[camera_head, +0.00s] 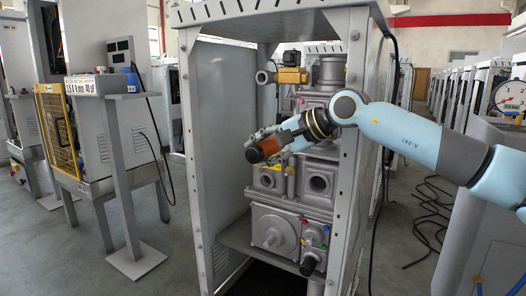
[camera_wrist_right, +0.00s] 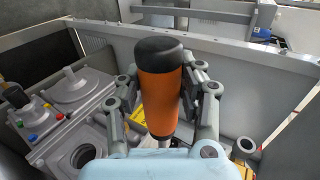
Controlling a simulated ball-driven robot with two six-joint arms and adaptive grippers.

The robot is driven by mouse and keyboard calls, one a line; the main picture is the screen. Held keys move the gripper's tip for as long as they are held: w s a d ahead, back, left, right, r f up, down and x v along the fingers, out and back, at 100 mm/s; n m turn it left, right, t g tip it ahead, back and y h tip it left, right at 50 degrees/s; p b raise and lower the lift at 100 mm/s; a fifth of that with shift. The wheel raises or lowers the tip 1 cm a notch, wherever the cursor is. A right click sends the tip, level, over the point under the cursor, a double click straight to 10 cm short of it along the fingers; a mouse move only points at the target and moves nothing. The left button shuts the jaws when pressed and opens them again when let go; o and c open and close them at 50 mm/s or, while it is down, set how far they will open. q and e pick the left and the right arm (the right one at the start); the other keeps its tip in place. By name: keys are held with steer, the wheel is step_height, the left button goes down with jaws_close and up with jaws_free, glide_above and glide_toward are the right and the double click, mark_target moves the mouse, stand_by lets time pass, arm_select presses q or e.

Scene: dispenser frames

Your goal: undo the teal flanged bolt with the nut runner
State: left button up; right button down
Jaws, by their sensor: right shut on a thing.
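The nut runner (camera_head: 262,150) is an orange cylinder with black ends. My right gripper (camera_head: 276,143) is shut on it in front of the grey machine inside the frame. In the right wrist view the nut runner (camera_wrist_right: 160,92) stands between the fingers of my right gripper (camera_wrist_right: 162,100), its black cap toward the top and a metal shaft showing below. I cannot make out the teal flanged bolt in either view; small coloured dots on the machine are too small to identify as bolts. My left gripper is not in view.
The grey machine (camera_head: 272,229) has round ports, and a black knob (camera_head: 308,265) at its lower right. Upright posts of the metal frame (camera_head: 192,170) stand either side. A stand with a display (camera_head: 105,86) is at left. Black cables (camera_head: 428,200) lie on the floor at right.

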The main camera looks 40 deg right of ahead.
mark_target(246, 158)
steer(key=shift+s+a, duration=0.45)
steer(key=shift+a, duration=0.6)
steer(key=shift+s+a, duration=0.4)
steer(key=shift+a, duration=0.6)
steer(key=shift+s+a, duration=0.45)
steer(key=shift+a, duration=0.6)
